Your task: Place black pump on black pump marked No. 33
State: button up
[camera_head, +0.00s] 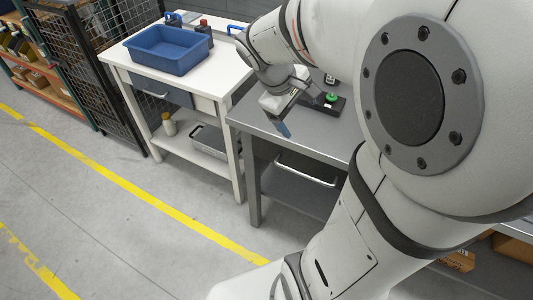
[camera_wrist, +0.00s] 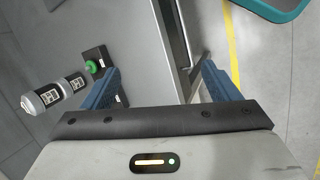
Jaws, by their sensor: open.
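My gripper (camera_wrist: 160,68) is open and empty, with two blue fingers spread apart. In the head view its blue fingertip (camera_head: 283,129) hangs over the front edge of the grey bench. A black base with a green knob (camera_head: 331,98) stands on the bench just beyond my gripper; the green knob also shows in the wrist view (camera_wrist: 93,66), beside the left finger. A white and dark cylindrical item (camera_wrist: 42,100) with labels is left of the base. A dark item (camera_head: 330,79) shows behind the knob. No number 33 is readable, and I cannot tell which item is a pump.
The grey bench (camera_head: 250,116) adjoins a white workbench (camera_head: 117,57) with a blue bin (camera_head: 170,50) and small dark bottles behind it. A metal handle (camera_wrist: 181,35) runs below the bench edge. A teal-edged object (camera_wrist: 270,8) is at the wrist view's top right.

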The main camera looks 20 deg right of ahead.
jog(key=s+a+f+m+t+y, duration=0.1)
jog(key=s+a+m+t+y, duration=0.1)
jog(key=s+a+m+y, duration=0.3)
jog(key=s+a, duration=0.3)
jog(key=a, duration=0.2)
jog(key=shift+s+a+f, duration=0.2)
jog(key=shift+s+a, duration=0.05)
jog(key=shift+a, duration=0.15)
dwell(0.5)
